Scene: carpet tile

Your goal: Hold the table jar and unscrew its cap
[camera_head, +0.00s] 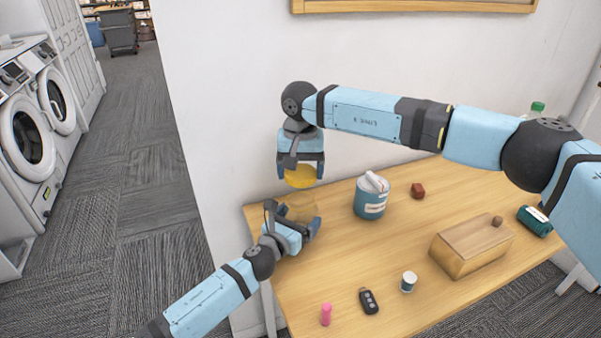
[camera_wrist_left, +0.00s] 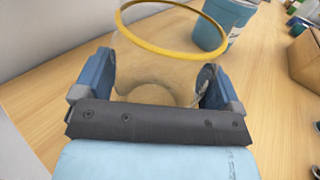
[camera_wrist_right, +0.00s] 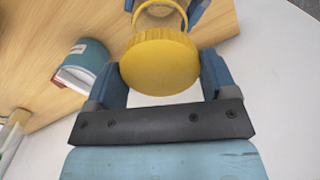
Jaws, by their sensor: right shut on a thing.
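The clear jar (camera_head: 301,208) with a yellow rim stands at the left end of the table (camera_head: 335,285). In the left wrist view the jar (camera_wrist_left: 155,75) fills the space between the fingers of my left gripper (camera_wrist_left: 157,88), which is shut on its body. The yellow cap (camera_head: 300,177) is off the jar and a little above it. My right gripper (camera_head: 300,168) is shut on the cap from above. In the right wrist view the cap (camera_wrist_right: 160,65) sits between the fingers, and the jar's yellow rim (camera_wrist_right: 160,4) shows beyond it.
A teal container (camera_head: 370,200) stands right of the jar, with a small dark red block (camera_head: 417,191) beyond. A wall (camera_head: 230,120) rises behind.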

